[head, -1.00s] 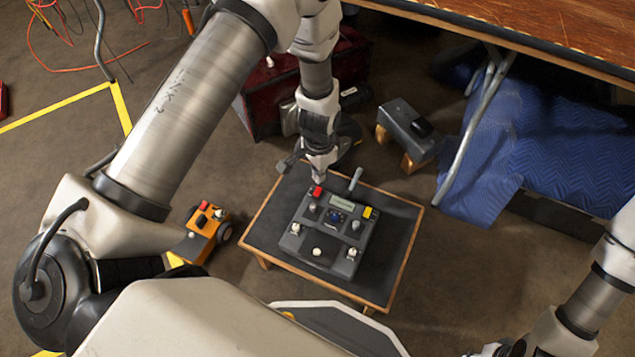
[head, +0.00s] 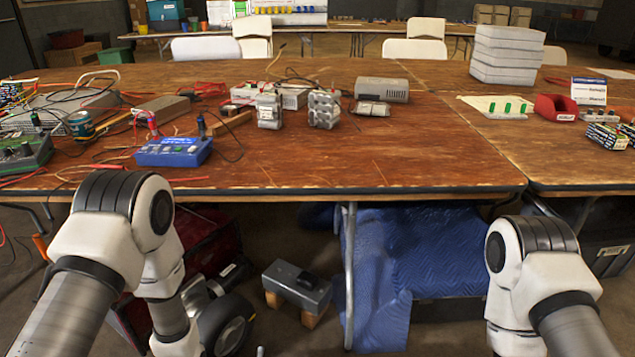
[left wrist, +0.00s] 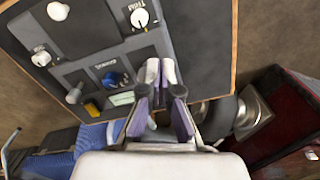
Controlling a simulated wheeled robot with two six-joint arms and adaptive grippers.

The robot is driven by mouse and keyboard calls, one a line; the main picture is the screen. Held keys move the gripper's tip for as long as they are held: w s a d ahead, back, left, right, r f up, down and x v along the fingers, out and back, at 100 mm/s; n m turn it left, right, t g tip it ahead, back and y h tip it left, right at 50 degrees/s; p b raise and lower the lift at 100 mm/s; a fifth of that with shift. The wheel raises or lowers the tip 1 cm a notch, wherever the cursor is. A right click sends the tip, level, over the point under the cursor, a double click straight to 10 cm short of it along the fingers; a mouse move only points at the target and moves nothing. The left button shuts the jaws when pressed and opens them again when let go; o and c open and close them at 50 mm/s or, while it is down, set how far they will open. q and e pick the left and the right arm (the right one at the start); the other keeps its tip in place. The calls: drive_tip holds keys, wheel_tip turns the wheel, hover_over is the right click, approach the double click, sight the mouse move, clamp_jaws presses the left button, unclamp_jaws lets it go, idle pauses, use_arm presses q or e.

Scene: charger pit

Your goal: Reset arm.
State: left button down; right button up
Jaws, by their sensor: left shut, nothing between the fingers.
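In the left wrist view my left gripper (left wrist: 160,88) is shut and empty, with its tips over the edge of a dark grey control box (left wrist: 112,52). I cannot tell whether the tips touch it. The box has white knobs, a blue knob (left wrist: 110,79), a small display (left wrist: 122,98) and a yellow part (left wrist: 92,109). It sits on a low dark-topped table (left wrist: 205,40) with a wooden edge. In the head view my left arm (head: 110,230) reaches down and its gripper is out of frame. My right arm (head: 540,270) shows at the right, its gripper out of frame.
A long wooden workbench (head: 350,165) crosses ahead, holding a blue meter (head: 173,152), grey devices and cables. Under it are a blue quilted blanket (head: 375,290) and a small grey device on wooden blocks (head: 297,285). A dark red bag (left wrist: 285,125) lies near the low table.

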use_arm(q)
drive_tip(key=s+f+n, duration=0.1)
drive_tip(key=s+n, duration=0.2)
drive_tip(key=s, duration=1.1)
wheel_tip(320, 180, up, 29)
drive_tip(key=p, duration=2.9)
drive_tip(key=shift+s+a+n, duration=0.2)
drive_tip(key=shift+s+n, duration=0.2)
drive_tip(key=shift+s, duration=0.05)
drive_tip(key=shift+s, duration=0.15)
